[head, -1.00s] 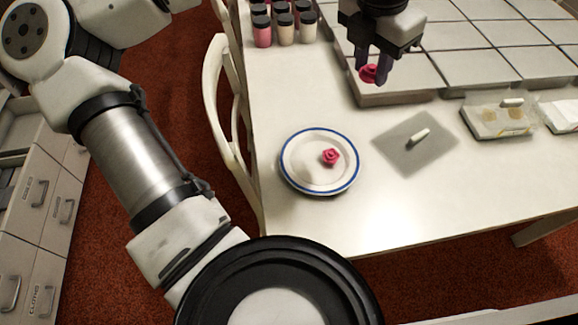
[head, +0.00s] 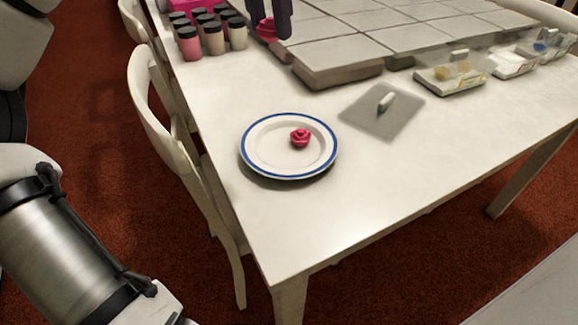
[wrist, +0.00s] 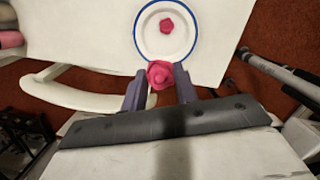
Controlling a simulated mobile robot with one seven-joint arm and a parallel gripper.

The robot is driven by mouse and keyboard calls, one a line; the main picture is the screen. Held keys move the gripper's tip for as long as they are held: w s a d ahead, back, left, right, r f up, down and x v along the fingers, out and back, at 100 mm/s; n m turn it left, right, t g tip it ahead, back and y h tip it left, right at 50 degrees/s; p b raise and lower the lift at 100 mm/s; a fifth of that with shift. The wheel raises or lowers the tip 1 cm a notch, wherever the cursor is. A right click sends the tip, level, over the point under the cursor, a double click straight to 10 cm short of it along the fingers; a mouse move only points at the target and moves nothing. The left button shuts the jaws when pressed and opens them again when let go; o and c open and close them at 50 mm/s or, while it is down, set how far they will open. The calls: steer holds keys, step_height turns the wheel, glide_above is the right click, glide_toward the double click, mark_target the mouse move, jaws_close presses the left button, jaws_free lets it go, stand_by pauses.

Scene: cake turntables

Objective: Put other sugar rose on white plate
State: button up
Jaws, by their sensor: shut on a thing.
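A white plate with a blue rim (head: 262,165) lies near the table's left edge in the head view. One pink sugar rose (head: 300,138) sits on it, a little right of its middle. My gripper (head: 269,20) is at the top of the head view, beyond the plate. It is shut on the other sugar rose (head: 267,30), held between its fingertips. In the wrist view my gripper (wrist: 160,84) has this held rose (wrist: 160,74) between its two fingers. There the plate (wrist: 142,47) with its rose (wrist: 166,25) shows just past the fingertips.
A grey mat (head: 372,122) with a small white handle or block lies right of the plate. Large grey tiles (head: 330,62) fill the table's back. Several jars (head: 213,40) stand at the back left. A white chair (head: 150,115) is against the left edge. The table front is clear.

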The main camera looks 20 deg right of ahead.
mark_target(277, 151)
step_height(277, 151, down, 20)
steer(key=b, duration=0.5)
steer(key=shift+s+b, duration=0.1)
steer(key=shift+b, duration=0.25)
steer(key=shift+f, duration=0.15)
steer(key=o, duration=0.9)
steer(key=shift+o, duration=0.2)
step_height(277, 151, up, 12)
steer(key=a+p, duration=0.1)
steer(key=p, duration=0.2)
steer(key=shift+s+a, duration=0.35)
steer(key=shift+a, duration=0.05)
